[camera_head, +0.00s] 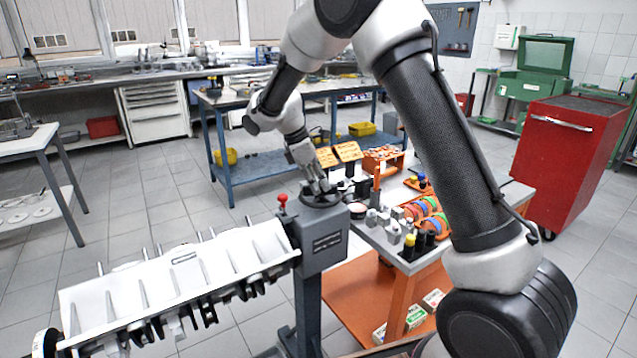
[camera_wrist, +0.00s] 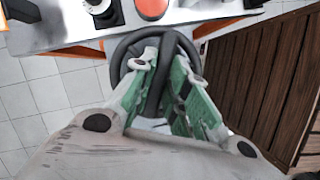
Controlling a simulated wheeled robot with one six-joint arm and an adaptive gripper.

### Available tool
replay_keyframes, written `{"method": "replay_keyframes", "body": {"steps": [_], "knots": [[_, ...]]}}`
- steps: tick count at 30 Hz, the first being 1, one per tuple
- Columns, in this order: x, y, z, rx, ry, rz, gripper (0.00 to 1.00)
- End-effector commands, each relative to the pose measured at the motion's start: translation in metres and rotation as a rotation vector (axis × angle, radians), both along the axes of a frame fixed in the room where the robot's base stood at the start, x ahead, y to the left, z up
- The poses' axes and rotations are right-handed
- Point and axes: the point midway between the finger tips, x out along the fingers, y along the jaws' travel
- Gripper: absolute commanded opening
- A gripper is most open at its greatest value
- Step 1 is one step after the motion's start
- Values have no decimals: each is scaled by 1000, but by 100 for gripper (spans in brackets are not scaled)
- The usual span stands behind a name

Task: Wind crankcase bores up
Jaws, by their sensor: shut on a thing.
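The crankcase (camera_head: 180,273) is a long pale block with upright webs, held at the left of a grey stand (camera_head: 322,243). Dark crank parts (camera_head: 205,312) hang along its underside, so its bores appear to face down. A dark handwheel (camera_head: 320,197) sits on top of the stand's grey head, beside a red knob (camera_head: 283,199). My gripper (camera_head: 323,187) reaches down onto the handwheel. In the wrist view its green-lined fingers (camera_wrist: 165,95) are closed around part of the black wheel (camera_wrist: 186,48). The exact grip contact is partly hidden.
A workbench (camera_head: 402,258) with orange trays, coloured rings and small parts stands right of the stand. A red cabinet (camera_head: 568,150) stands at the right. A blue-framed table (camera_head: 290,100) is behind. Open tiled floor (camera_head: 150,190) lies at the left.

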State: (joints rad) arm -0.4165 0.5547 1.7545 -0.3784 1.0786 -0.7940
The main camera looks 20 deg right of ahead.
Motion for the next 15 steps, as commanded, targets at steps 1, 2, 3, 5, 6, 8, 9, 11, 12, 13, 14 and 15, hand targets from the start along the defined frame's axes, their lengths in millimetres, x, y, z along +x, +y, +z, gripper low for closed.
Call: {"method": "replay_keyframes", "body": {"steps": [1,2,3,5,6,8,9,11,12,13,14,15], "knots": [[-1,0,0,1,-1,43,0],[-1,0,0,0,1,72,0],[-1,0,0,0,0,110,0],[-2,0,0,0,1,166,0],[-2,0,0,0,-1,205,0],[-2,0,0,1,0,262,0],[-2,0,0,0,0,299,0],[-3,0,0,0,1,356,0],[-3,0,0,1,0,394,0],[-3,-1,0,0,1,422,0],[-3,0,0,1,0,450,0],[-3,-1,0,0,1,488,0]]}}
